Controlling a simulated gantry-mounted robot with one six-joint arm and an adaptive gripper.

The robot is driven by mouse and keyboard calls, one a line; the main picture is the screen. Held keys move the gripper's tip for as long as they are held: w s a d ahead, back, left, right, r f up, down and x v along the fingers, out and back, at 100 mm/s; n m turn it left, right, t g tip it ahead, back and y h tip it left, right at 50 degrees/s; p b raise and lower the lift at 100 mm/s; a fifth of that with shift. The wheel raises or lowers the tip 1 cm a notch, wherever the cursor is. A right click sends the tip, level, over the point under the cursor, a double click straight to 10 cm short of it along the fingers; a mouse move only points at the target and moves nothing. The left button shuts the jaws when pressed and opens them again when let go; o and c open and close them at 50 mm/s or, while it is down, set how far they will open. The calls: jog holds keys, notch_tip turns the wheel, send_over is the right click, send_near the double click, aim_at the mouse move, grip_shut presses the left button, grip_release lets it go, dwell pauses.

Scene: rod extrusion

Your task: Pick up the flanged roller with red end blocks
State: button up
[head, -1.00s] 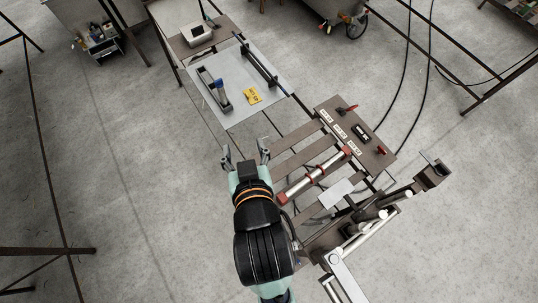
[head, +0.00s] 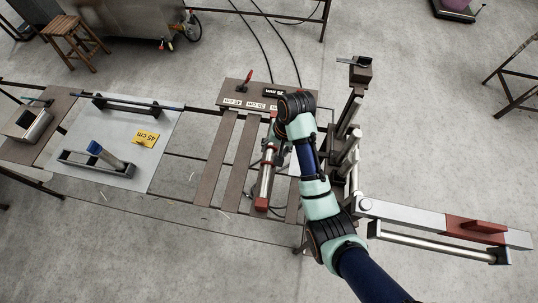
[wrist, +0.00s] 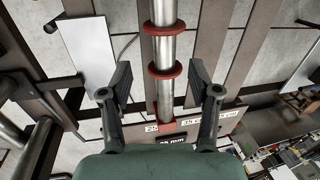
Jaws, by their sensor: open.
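The flanged roller (head: 265,181) is a silver rod with red flanges and red end blocks. In the wrist view the roller (wrist: 163,45) runs down the middle, with two red flanges, and a red end block beside the labelled plate. My gripper (wrist: 161,82) is open, with one finger on each side of the rod. No contact with the rod is visible. In the head view the fingers are mostly hidden by the arm.
A brown plate with size labels (head: 241,103) and a red clamp lies at the slats' far end. A white plate (wrist: 86,50) is left of the roller in the wrist view. Metal rods and a long fixture (head: 440,222) stand right. A grey board (head: 95,185) with a yellow sign is left.

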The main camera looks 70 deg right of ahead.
aim_at(270, 154)
jog(key=shift+w+f, duration=0.1)
jog(key=shift+f, duration=0.2)
jog(key=f, duration=0.2)
jog(key=w+f, duration=0.1)
jog(key=f, duration=0.1)
jog(key=w+f+b, duration=0.1)
jog(key=f, duration=0.2)
jog(key=shift+c, duration=0.3)
grip_shut()
jog(key=shift+r, duration=0.15)
